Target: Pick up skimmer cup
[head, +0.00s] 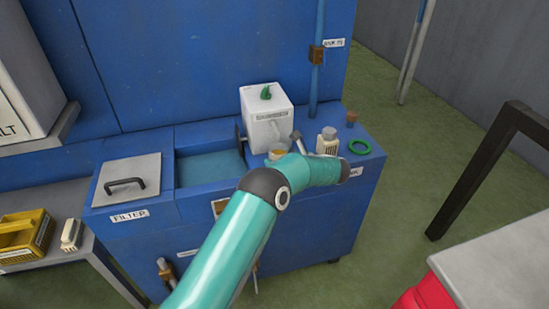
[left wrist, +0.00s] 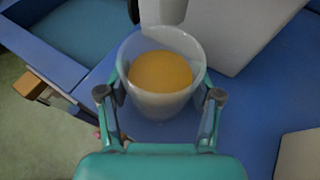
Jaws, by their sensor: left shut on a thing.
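The skimmer cup (left wrist: 163,100) is a translucent cup with amber liquid in it, upright between the fingers of my left gripper (left wrist: 160,96) in the left wrist view. The fingers are shut on it, one on each side. In the head view the cup (head: 278,151) shows just in front of the white box, partly hidden by my left arm. I cannot tell whether its base touches the blue bench top. My right gripper is not in view.
A white box (head: 266,112) with a spout stands right behind the cup. To the right are a small bottle (head: 327,142), a green ring (head: 360,146) and a brown stopper (head: 351,118). An open tank (head: 211,166) and a handled filter lid (head: 127,177) lie left.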

